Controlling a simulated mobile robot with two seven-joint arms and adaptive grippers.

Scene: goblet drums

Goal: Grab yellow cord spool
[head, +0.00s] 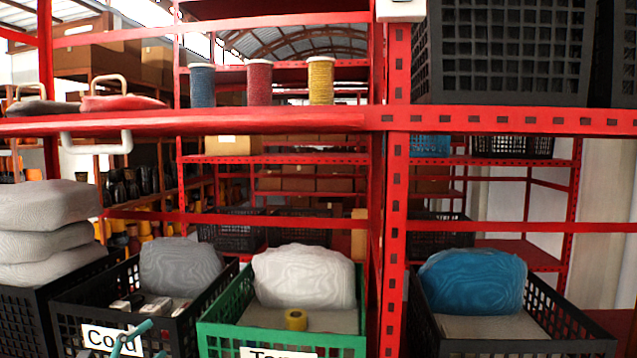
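The yellow cord spool (320,82) stands upright on the red upper shelf, near the red upright post. It is the rightmost of three spools in a row. A red spool (259,83) stands to its left, and a blue-grey spool (202,86) stands further left. There are gaps between the spools.
The red shelf beam (250,122) runs under the spools. A black crate (505,50) stands right of the post. Below are a green crate (280,340) with a small yellow roll (296,320), and black crates. Pink-red handled item (122,102) lies left of the spools.

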